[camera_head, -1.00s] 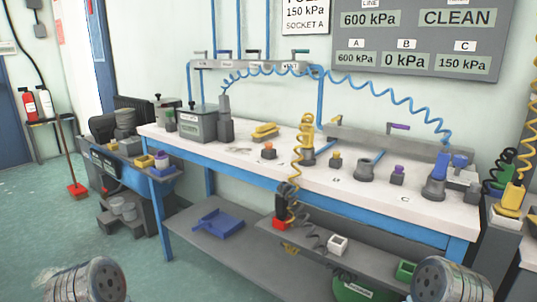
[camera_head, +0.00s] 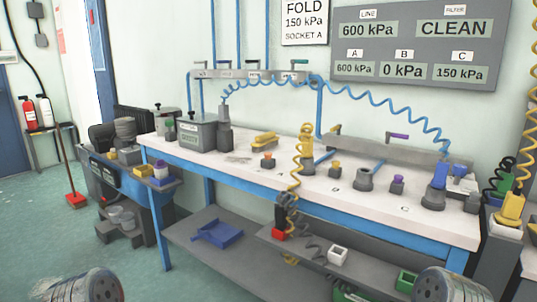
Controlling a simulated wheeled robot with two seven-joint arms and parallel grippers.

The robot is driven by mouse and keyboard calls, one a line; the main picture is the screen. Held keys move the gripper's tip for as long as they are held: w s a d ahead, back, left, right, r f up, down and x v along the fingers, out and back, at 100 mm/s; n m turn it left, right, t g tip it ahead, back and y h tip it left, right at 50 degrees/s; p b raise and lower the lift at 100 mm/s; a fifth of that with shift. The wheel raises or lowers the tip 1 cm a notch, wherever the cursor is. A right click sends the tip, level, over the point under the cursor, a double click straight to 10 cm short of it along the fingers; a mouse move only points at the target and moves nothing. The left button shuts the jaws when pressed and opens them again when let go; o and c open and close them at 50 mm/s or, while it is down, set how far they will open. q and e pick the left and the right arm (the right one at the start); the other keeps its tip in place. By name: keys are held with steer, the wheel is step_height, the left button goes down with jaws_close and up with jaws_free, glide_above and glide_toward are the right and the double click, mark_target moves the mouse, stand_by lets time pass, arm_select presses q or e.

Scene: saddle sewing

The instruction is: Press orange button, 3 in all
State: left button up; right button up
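The orange button (camera_head: 268,156) is a small orange cap on a dark grey block. It stands on the white bench top (camera_head: 225,168), left of the yellow coiled hose. Two similar blocks stand to its right, one with a yellow cap (camera_head: 335,165) and one with a purple cap (camera_head: 398,179). Whether the orange cap is pressed down is too small to tell. Only rounded grey links of my arms show in the bottom left and bottom right corners, well apart from the bench. Neither gripper is in view.
A yellow coiled hose (camera_head: 304,150) stands on the bench and hangs over its front edge. A blue coiled hose (camera_head: 380,100) spans above. A wall panel (camera_head: 420,45) reads A 600, B 0, C 150 kPa. Green floor (camera_head: 70,240) is open at left.

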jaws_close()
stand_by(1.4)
